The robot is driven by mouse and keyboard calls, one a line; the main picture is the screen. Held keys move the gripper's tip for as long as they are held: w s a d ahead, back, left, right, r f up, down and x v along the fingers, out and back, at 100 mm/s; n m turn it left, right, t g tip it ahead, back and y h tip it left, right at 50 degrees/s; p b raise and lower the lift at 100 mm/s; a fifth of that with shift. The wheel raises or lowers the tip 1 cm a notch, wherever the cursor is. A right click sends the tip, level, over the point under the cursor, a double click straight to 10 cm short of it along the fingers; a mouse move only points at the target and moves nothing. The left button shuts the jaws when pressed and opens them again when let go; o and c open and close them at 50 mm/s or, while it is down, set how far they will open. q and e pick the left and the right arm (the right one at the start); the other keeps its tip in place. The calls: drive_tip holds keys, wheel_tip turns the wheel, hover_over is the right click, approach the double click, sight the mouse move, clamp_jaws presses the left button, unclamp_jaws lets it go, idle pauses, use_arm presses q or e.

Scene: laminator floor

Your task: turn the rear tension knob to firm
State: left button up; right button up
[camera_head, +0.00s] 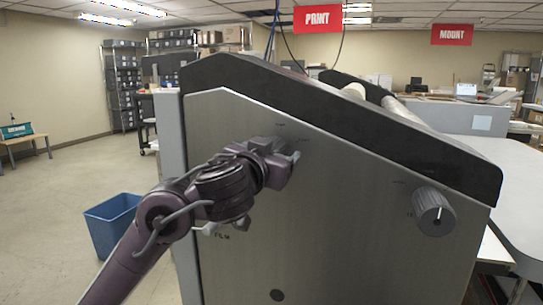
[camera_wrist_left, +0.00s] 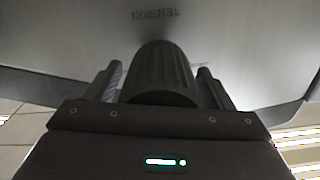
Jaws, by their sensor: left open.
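My left gripper (camera_head: 292,158) is at the upper part of the laminator's grey side panel (camera_head: 340,220). In the left wrist view, a dark ribbed knob (camera_wrist_left: 163,72) sits between its two open fingers (camera_wrist_left: 160,88), with an upside-down TENSION label (camera_wrist_left: 155,13) on the panel beyond it. In the head view my gripper hides this knob, and its pointer setting cannot be read. A second dark ribbed knob (camera_head: 433,212) with a pale pointer line is at the panel's right side, clear of the gripper. My right gripper is not in view.
The laminator's black top cover (camera_head: 300,95) slopes down to the right above the panel. A blue bin (camera_head: 112,225) stands on the floor at left. A pale table (camera_head: 515,185) lies beyond the machine at right.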

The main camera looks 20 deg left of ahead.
use_arm(q)
drive_tip(key=c, duration=1)
drive_tip(key=shift+o, duration=0.2)
